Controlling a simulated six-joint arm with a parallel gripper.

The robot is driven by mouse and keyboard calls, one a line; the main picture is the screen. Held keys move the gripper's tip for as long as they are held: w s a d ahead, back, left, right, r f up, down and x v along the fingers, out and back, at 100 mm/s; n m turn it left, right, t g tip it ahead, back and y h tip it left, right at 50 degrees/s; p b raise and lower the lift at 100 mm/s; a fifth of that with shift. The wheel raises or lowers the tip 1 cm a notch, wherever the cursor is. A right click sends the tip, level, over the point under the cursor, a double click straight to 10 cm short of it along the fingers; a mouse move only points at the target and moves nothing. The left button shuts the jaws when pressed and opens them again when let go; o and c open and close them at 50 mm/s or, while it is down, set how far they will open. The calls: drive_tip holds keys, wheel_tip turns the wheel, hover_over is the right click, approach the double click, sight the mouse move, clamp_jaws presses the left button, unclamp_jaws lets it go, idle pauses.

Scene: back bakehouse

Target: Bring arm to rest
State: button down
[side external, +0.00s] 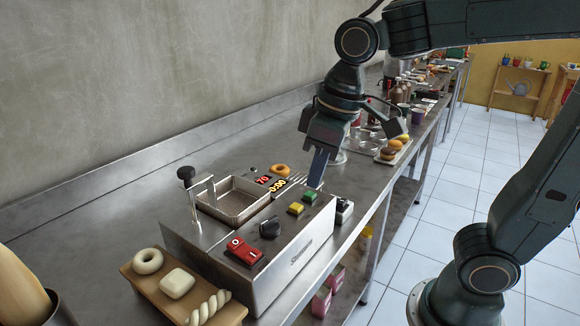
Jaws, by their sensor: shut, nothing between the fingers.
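My gripper (318,168) points down with its fingers shut and empty. It hangs over the far right end of the steel fryer (288,247), near the green and yellow buttons. I cannot tell whether the fingertips touch anything there. My arm reaches in from the right side of the picture, bent at the elbow above the counter. The fryer has a square basket (233,200) in its well, a black knob, a red switch (243,251) and a lit display.
A wooden board (150,283) with pale dough shapes lies in front of the fryer. A tray of buns (393,151), bottles and cups stand farther along the counter. Bare counter (110,215) shows at left.

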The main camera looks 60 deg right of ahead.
drive_tip(key=s+d+f+m+t, duration=0.1)
drive_tip(key=s+d+m+t, duration=0.2)
drive_tip(key=s+d, duration=0.3)
drive_tip(key=shift+s+d+f+h, duration=0.3)
drive_tip(key=shift+s+d+f, duration=0.1)
drive_tip(key=shift+s, duration=1.15)
drive_tip(key=c, duration=2.2)
unclamp_jaws()
